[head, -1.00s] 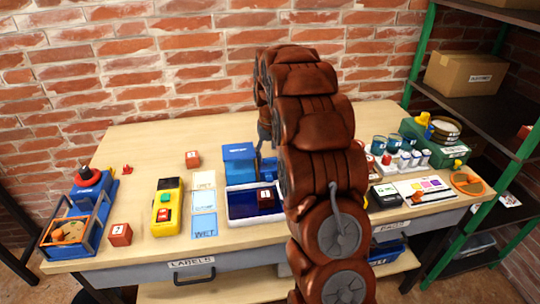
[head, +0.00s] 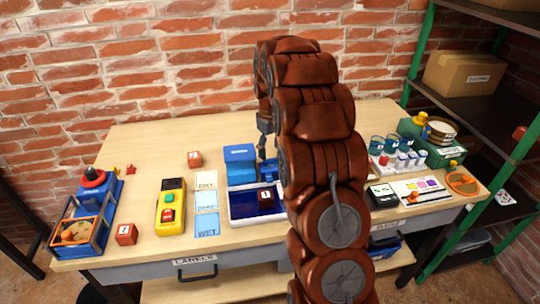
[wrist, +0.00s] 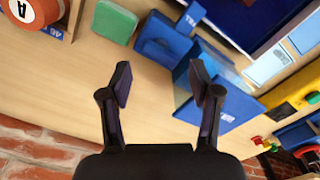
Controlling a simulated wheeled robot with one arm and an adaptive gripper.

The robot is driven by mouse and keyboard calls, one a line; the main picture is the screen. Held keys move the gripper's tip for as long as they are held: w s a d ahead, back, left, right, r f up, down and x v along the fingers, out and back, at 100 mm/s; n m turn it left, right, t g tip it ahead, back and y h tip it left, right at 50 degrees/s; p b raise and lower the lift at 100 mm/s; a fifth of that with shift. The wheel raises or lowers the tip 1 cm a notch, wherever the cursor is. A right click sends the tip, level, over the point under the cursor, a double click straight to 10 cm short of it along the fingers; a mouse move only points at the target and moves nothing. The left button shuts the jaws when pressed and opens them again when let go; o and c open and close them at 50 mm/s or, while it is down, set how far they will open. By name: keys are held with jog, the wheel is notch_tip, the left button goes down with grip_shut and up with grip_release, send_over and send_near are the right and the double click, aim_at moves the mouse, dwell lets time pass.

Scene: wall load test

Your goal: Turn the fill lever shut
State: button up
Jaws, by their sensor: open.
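The blue filling unit stands at the back of a white-rimmed tray (head: 232,216) holding dark blue liquid. It has a tall blue box (head: 240,161) with a label, which also shows in the wrist view (wrist: 190,103), and a lower blue block (wrist: 160,38) beside it. A narrow blue bar (wrist: 190,17) extends from the low block towards the tray; it looks like the lever, but I cannot tell its setting. My gripper (wrist: 162,85) is open and empty, its fingers apart above the bench behind the unit. In the head view my gripper (head: 266,142) is partly hidden by my arm.
A brown-red cube (head: 266,198) is in the tray. Left are label cards (head: 206,200), a yellow button box (head: 171,205) and red cubes (head: 126,234). A green block (wrist: 115,22) is near the low blue block. The bench behind the unit is clear.

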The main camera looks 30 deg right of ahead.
aim_at(268, 169)
notch_tip(268, 169, up, 4)
jog(key=shift+r+b, duration=0.1)
jog(key=shift+b, duration=0.3)
jog(key=s+a+r+p, duration=0.1)
jog(key=s+a+r, duration=0.2)
jog(key=s+a, duration=0.6)
jog(key=s+a+r+m+g+p, duration=0.1)
jog(key=s+a+r, duration=0.2)
jog(key=s+a, duration=0.6)
jog(key=shift+s+a+r+p, duration=0.3)
jog(key=shift+s+a, duration=0.1)
jog(key=shift+s, duration=1.55)
jog(key=s+a+f, duration=0.1)
jog(key=s+a, duration=0.1)
jog(key=s, duration=0.6)
jog(key=s+a+f+m, duration=0.1)
jog(key=s+a+f, duration=0.1)
jog(key=s, duration=0.6)
jog(key=shift+a+f+g, duration=0.3)
jog(key=shift+a+g, duration=0.05)
jog(key=shift+g, duration=0.05)
